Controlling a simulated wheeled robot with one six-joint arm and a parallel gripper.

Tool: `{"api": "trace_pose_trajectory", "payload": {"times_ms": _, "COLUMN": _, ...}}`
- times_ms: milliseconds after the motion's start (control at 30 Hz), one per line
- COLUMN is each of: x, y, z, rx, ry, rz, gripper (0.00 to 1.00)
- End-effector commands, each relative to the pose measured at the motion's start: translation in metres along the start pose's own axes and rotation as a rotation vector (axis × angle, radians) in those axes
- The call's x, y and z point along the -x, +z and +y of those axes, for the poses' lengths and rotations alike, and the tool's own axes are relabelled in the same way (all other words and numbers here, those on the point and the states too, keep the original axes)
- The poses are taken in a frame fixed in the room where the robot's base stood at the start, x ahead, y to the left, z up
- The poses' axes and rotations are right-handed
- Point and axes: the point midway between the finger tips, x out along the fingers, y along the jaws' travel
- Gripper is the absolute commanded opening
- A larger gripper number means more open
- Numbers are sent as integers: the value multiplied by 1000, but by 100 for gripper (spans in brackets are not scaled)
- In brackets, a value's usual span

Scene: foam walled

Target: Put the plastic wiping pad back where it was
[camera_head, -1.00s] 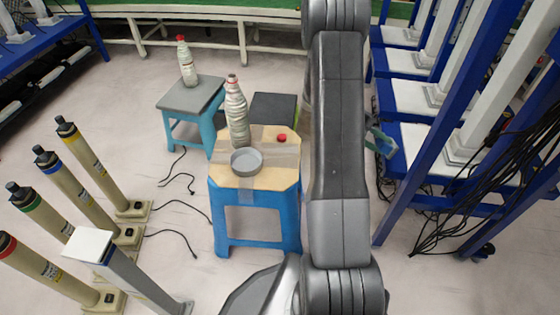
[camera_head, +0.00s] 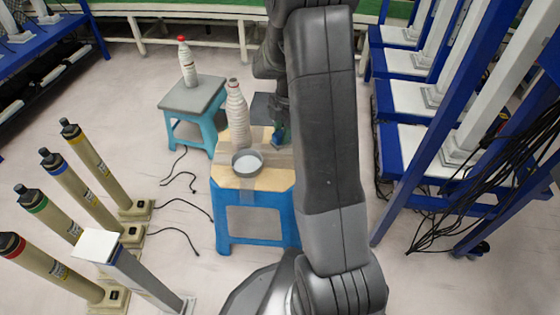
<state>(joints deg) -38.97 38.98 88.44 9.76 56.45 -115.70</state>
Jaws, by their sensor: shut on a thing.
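The plastic wiping pad (camera_head: 278,135) shows as a small teal-green piece at the end of my gripper (camera_head: 280,124). My gripper is shut on it, over the right part of the wooden top of the blue stool (camera_head: 225,180). The fingers are small and partly hidden by my arm. I cannot tell whether the pad touches the stool top or hangs just above it.
A grey round dish (camera_head: 247,163) and a ribbed bottle (camera_head: 237,115) stand on the stool, left of my gripper. A teal stool (camera_head: 196,95) with a red-capped bottle (camera_head: 188,62) is behind left. Blue racks (camera_head: 430,165) stand right, tubes (camera_head: 98,170) left.

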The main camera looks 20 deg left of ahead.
Motion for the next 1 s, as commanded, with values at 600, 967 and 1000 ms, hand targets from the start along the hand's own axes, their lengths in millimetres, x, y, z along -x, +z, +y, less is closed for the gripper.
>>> {"api": "trace_pose_trajectory", "payload": {"times_ms": 600, "x": -79, "y": 9, "z": 4, "rx": -9, "ry": 7, "rz": -3, "gripper": 9}}
{"api": "trace_pose_trajectory", "payload": {"times_ms": 967, "x": -97, "y": 12, "z": 5, "rx": -8, "ry": 9, "rz": -4, "gripper": 9}}
{"api": "trace_pose_trajectory", "payload": {"times_ms": 1000, "x": -98, "y": 12, "z": 5, "rx": -8, "ry": 9, "rz": -4, "gripper": 9}}
